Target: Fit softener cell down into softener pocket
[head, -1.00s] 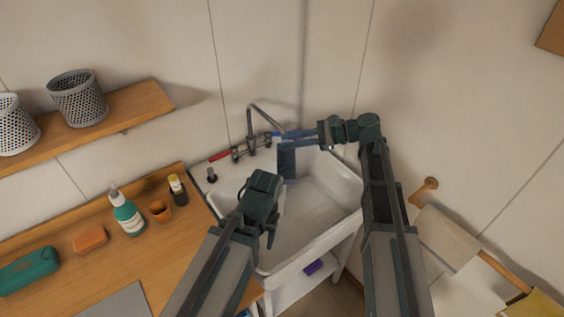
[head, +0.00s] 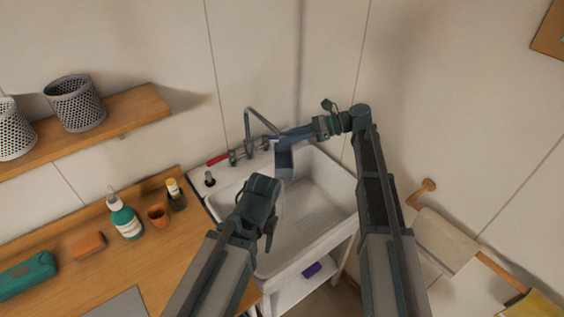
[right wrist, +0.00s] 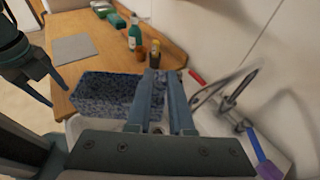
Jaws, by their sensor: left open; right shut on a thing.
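The softener cell (head: 284,163) appears to be the dark blue speckled block hanging over the back of the white sink. My right gripper (head: 287,138) is shut on it and holds it in the air beside the faucet. In the right wrist view the block (right wrist: 104,92) lies left of my right gripper's fingers (right wrist: 161,100), its speckled face showing. My left gripper (head: 271,222) is open and empty over the sink's left side. It also shows at the left of the right wrist view (right wrist: 42,90). I cannot make out the softener pocket in either view.
A wooden counter (head: 165,262) at left holds a green bottle (head: 125,220), an orange cup (head: 158,215) and a dark bottle (head: 176,195).

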